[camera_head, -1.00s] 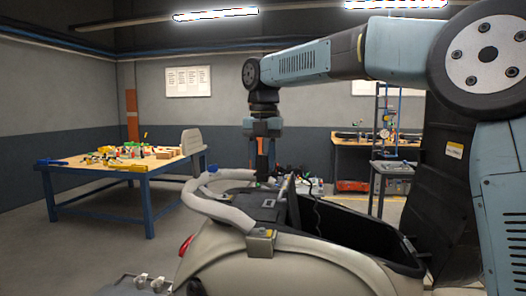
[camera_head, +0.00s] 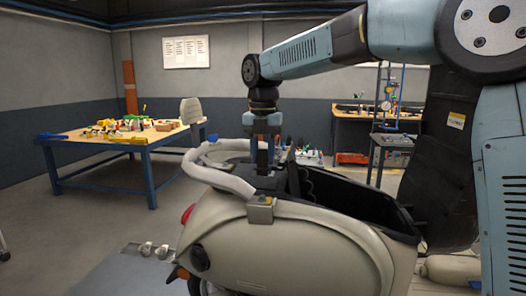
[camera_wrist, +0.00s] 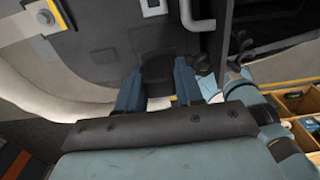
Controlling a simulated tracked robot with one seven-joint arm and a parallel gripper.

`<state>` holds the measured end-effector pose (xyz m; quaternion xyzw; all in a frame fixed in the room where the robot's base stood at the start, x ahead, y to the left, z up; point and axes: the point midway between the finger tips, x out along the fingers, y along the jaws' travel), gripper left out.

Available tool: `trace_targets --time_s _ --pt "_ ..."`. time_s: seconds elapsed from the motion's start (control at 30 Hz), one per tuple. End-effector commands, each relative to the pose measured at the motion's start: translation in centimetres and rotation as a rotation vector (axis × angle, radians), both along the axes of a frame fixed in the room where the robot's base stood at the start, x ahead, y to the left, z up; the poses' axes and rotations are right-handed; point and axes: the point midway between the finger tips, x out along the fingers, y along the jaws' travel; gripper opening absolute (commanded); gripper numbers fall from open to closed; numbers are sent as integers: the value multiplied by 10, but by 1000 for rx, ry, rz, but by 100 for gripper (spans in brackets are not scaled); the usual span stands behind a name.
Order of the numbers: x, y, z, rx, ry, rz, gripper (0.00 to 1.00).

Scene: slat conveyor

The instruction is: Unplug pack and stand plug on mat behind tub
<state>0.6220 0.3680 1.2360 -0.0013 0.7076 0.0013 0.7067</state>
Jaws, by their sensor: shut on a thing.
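My gripper (camera_head: 262,168) points down over the black flat surface at the back of the cream scooter. In the wrist view my gripper (camera_wrist: 158,88) is shut on a dark block (camera_wrist: 157,70), which looks like the plug. It sits between the two blue-grey fingers. In the head view the plug is not clear against the dark surface, and I cannot tell whether it touches the mat (camera_head: 240,171). The black open tub (camera_head: 355,203) lies to the right of my gripper. The pack is not clearly seen inside it.
A pale curved grab rail (camera_head: 215,180) wraps the left side of the surface, close to my gripper. A metal bracket (camera_head: 260,209) sits at the near edge. A blue workbench (camera_head: 120,150) with colourful items stands at the back left. Open floor lies between.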

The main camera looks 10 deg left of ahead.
Motion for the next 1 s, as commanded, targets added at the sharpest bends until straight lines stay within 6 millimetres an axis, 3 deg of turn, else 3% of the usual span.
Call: trace_targets --time_s 1.0 --pt "0 0 -9 0 0 0 6"
